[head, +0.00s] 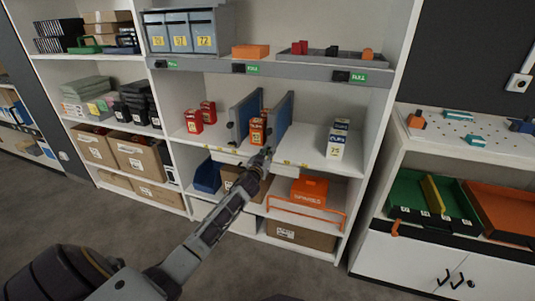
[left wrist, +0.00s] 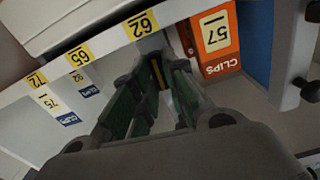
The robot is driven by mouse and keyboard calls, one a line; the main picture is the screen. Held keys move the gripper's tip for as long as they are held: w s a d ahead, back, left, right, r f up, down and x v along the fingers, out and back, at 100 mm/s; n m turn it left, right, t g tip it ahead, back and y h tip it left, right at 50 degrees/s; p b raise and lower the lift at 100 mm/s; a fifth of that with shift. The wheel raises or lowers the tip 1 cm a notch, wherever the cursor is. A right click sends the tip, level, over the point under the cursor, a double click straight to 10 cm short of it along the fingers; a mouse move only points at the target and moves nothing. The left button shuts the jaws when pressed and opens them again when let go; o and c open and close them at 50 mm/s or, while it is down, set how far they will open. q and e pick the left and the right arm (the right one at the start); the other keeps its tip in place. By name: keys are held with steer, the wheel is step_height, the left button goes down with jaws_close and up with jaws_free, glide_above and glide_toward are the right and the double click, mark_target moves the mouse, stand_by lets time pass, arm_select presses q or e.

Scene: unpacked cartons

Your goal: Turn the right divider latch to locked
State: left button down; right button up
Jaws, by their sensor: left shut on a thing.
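The right blue divider (head: 283,117) stands upright on the middle shelf, to the right of the left blue divider (head: 240,120). My left gripper (head: 265,154) reaches the shelf's front edge at the foot of the right divider. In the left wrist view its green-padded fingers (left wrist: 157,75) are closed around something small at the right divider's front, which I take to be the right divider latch. The fingers hide most of the latch, so I cannot tell its angle. A dark knob (left wrist: 308,90) shows by the left divider (left wrist: 258,42). My right gripper is not in view.
An orange clips box (head: 257,131) stands between the dividers, close beside my gripper (left wrist: 216,40). Red boxes (head: 194,121) stand to the left, and white-and-blue boxes (head: 337,140) to the right. An orange case (head: 309,190) lies on the shelf below.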

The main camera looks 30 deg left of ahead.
arm_select(q)
steer(key=m+p, duration=0.1)
steer(key=m, duration=0.4)
steer(key=m+p, duration=0.1)
steer(key=m, duration=0.5)
steer(key=m+p, duration=0.1)
steer(key=m, duration=0.5)
steer(key=shift+d+f+p, duration=0.2)
steer(key=shift+f+p, duration=0.05)
steer(key=shift+p, duration=0.05)
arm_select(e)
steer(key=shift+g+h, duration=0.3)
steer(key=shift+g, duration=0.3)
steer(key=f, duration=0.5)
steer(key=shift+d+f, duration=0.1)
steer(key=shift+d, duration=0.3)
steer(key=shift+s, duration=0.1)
arm_select(q)
steer(key=c, duration=1.4)
jaws_free()
steer(key=shift+c, duration=0.2)
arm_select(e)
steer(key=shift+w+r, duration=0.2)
